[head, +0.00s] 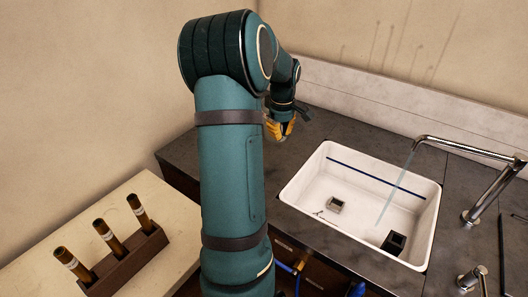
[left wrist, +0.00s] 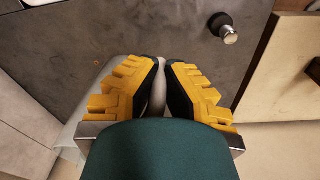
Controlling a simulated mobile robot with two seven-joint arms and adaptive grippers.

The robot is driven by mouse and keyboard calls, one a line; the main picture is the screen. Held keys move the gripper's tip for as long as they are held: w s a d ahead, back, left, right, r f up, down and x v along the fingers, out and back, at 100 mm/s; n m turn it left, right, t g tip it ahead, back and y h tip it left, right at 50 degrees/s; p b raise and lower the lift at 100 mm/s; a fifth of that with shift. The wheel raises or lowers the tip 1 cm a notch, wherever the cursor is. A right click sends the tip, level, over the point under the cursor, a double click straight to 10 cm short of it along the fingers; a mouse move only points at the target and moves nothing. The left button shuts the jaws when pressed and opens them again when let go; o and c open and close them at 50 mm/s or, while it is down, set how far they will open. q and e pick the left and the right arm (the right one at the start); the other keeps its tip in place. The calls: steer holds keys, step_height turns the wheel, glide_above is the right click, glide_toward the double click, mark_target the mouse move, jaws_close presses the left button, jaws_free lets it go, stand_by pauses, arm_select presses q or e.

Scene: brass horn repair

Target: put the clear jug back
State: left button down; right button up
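My left gripper (head: 281,128) is above the back of the dark counter in the head view, left of the sink. In the left wrist view its yellow fingers (left wrist: 164,75) are close together on a slim pale bar, which looks like the handle of the clear jug. The jug's greyish see-through body (left wrist: 113,68) shows beside and beyond the left finger. Most of it is hidden by the fingers and my wrist. I cannot tell if it touches the counter. I cannot make the jug out in the head view. My right gripper is not in view.
A white sink (head: 310,190) with a blue line holds a small grey block (head: 335,205) and a black block (head: 395,243). Water runs from the tap (head: 450,143). A rack (head: 128,262) with three tubes stands at left. A dark knob-like piece (left wrist: 224,27) is near the gripper.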

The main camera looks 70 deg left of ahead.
arm_select(q)
steer(key=shift+n, duration=0.3)
steer(key=a+f, duration=0.1)
steer(key=f, duration=0.2)
steer(key=s+a+f+b, duration=0.1)
steer(key=f, duration=0.2)
steer(key=s+f, duration=0.1)
steer(key=f, duration=0.2)
steer(key=shift+s+a+b, duration=0.2)
steer(key=shift+a+b, duration=0.15)
steer(key=shift+a, duration=0.05)
steer(key=c, duration=1.1)
jaws_free()
steer(key=shift+d, duration=0.1)
steer(key=shift+c, duration=0.2)
steer(key=shift+r, duration=0.15)
step_height(320, 180, up, 12)
steer(key=d+p, duration=0.1)
steer(key=p, duration=0.1)
steer(key=shift+s, duration=0.2)
steer(key=shift+f, duration=0.25)
